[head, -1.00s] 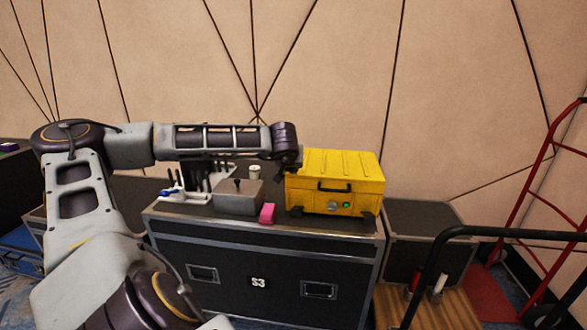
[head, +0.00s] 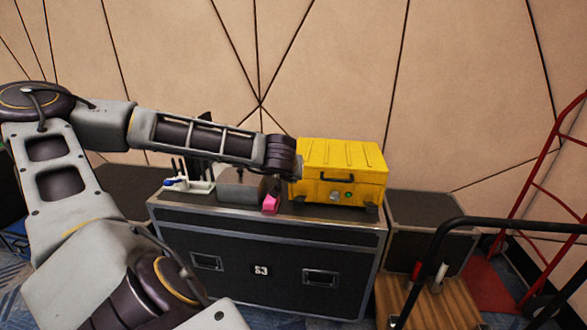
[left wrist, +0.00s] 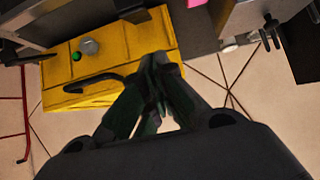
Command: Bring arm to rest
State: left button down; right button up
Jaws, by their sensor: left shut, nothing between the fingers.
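My left arm reaches in from the left in the head view and ends at the left side of the yellow case. In the left wrist view my left gripper (left wrist: 160,62) is shut and empty, its fingertips over the edge of the yellow case (left wrist: 110,58) in the picture; whether they touch cannot be told. In the head view the yellow case (head: 343,170) stands upright on a black flight case marked S3 (head: 230,235). The fingers are hidden there. My right gripper is not in view.
A pink block (head: 271,203), a grey box (head: 238,187) and a white tool holder (head: 190,184) sit left of the yellow case. A wooden-decked cart (head: 440,305) with a black handle and a red hand truck (head: 535,185) stand at the right.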

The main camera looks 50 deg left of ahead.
pick_arm(q)
jog(key=shift+s+d+f, duration=0.15)
jog(key=shift+s+d, duration=0.1)
jog(key=shift+s, duration=0.05)
dwell(0.5)
